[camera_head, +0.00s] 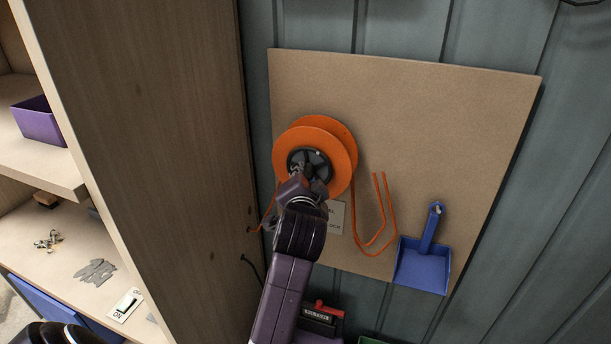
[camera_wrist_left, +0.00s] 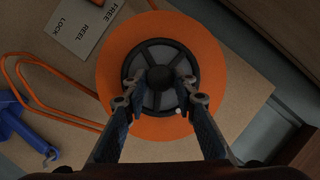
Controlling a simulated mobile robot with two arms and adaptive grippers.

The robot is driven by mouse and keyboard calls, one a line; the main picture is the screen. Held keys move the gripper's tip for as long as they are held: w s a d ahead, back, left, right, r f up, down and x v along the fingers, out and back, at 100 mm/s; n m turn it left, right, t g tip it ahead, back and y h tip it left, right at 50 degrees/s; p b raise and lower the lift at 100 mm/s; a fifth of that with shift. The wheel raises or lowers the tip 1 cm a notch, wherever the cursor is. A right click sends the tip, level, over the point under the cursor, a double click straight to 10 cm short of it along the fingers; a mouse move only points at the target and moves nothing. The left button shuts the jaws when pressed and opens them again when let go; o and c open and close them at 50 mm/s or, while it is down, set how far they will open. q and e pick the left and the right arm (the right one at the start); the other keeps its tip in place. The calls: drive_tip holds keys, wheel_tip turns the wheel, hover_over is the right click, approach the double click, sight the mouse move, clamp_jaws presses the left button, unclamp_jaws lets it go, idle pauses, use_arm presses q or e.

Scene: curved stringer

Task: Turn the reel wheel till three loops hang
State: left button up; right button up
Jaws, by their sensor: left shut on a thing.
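The orange reel (camera_head: 342,135) with a black hub is mounted on a brown board on the wall. My left gripper (camera_head: 300,172) is at the front of the hub. In the left wrist view its fingers (camera_wrist_left: 159,88) straddle the round black hub centre (camera_wrist_left: 161,78) and are shut on it. The orange reel face (camera_wrist_left: 205,55) fills the middle there. Orange cord (camera_head: 392,225) hangs right of the reel in narrow bends; the arm and reel hide part of it, so I cannot count full loops. A cord end shows left of the reel.
A label (camera_wrist_left: 85,30) beside the reel reads FREE, REEL, LOCK. A blue dustpan (camera_head: 422,268) hangs right of the cord. A wooden cabinet side (camera_head: 150,130) stands close on the left, with shelves and a purple bin (camera_head: 40,123). The board's upper right is clear.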

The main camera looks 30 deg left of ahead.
use_arm(q)
drive_tip(key=shift+f, duration=0.15)
drive_tip(key=o, duration=1.2)
drive_tip(key=shift+c, duration=0.2)
drive_tip(key=v, duration=0.7)
drive_tip(key=shift+s+d, duration=0.15)
drive_tip(key=shift+s, duration=0.05)
